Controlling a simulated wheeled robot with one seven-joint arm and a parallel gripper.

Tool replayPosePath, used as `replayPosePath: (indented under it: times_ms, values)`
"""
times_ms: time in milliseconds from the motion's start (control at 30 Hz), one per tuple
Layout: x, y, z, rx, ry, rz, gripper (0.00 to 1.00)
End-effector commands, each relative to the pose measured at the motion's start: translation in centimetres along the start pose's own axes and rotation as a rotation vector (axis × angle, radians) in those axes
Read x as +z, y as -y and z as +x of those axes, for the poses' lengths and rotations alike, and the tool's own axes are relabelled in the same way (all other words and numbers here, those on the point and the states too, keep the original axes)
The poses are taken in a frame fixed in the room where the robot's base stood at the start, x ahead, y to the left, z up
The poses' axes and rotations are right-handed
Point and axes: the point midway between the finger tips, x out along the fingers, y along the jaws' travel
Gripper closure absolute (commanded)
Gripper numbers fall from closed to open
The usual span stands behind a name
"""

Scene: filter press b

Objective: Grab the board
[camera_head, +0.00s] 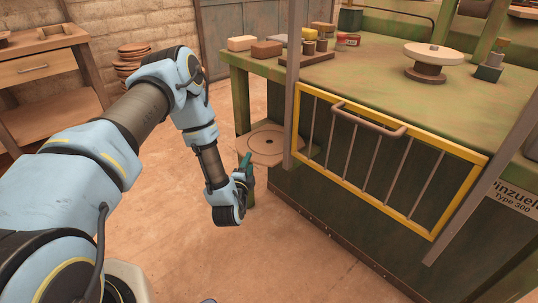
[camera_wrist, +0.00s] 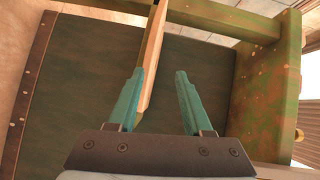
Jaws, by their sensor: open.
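The board (camera_head: 268,146) is pale tan with a round mark and a small dark spot in its middle. In the head view it is at the left end of the green machine, just beyond my gripper (camera_head: 246,166). In the wrist view the board (camera_wrist: 152,58) shows nearly edge-on as a thin pale strip. Its near end reaches between the teal fingers of my gripper (camera_wrist: 160,72), closer to the left finger. The fingers are apart, with a clear gap on the right side of the board. I cannot tell whether the left finger touches it.
The green machine (camera_head: 390,75) fills the right, with a yellow-framed guard (camera_head: 400,150) on its front. Blocks (camera_head: 267,49) and small parts lie on its top. A wooden bench (camera_head: 45,75) and stacked discs (camera_head: 132,58) stand at the back left. The floor between is clear.

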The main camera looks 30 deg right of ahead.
Motion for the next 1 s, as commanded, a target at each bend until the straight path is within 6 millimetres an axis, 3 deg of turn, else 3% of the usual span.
replayPosePath:
  times_ms: [33,233,500,767,1000]
  values:
    - [-0.5,-1.8,-0.4,-0.025,-0.001,0.029,0.5]
    - [-1.5,-3.1,-1.0,-0.091,0.005,0.095,0.5]
    - [-1.5,-2.6,2.9,-0.097,0.008,0.099,0.5]
    - [-1.5,-2.3,4.9,-0.095,0.008,0.098,0.5]
    - [-1.6,-1.8,8.3,-0.094,0.008,0.097,0.5]
